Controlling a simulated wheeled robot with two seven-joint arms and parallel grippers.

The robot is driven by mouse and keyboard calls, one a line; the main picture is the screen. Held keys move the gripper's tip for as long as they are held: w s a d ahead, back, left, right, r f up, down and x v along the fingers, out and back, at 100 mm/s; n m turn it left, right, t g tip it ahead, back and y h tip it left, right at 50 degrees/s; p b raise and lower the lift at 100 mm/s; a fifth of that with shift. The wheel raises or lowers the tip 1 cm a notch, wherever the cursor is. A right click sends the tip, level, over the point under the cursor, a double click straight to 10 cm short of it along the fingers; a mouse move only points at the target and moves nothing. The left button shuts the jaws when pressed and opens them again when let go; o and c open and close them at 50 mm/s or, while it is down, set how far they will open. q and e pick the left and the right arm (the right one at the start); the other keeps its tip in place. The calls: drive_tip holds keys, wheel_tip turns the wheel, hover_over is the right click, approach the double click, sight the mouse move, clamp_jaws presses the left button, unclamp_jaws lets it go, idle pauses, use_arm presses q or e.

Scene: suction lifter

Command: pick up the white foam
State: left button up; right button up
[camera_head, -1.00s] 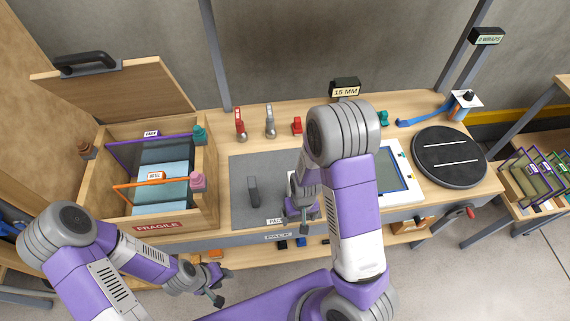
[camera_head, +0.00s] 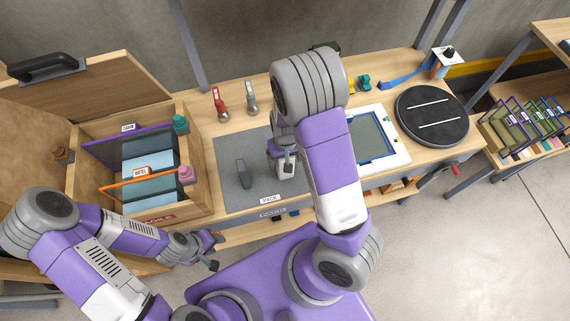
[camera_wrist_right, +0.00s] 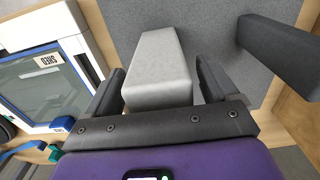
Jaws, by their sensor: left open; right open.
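The white foam is a pale block (camera_wrist_right: 158,62) lying on the grey mat in the right wrist view. My right gripper (camera_wrist_right: 160,78) is open, with one finger on each side of the block's near end; I cannot tell if they touch it. In the head view my right gripper (camera_head: 286,158) is over the right part of the mat, and it and the arm mostly hide the foam. My left gripper (camera_head: 214,252) is open and empty in front of the bench, low and away from the foam.
A dark grey block (camera_head: 244,173) stands on the mat (camera_head: 226,157), left of the foam. A wooden crate (camera_head: 199,157) with coloured frames is at the left. A white-bordered panel (camera_head: 399,151) and a black turntable (camera_head: 432,115) are at the right.

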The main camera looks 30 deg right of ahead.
drive_tip(key=shift+f, duration=0.1)
drive_tip(key=c, duration=1)
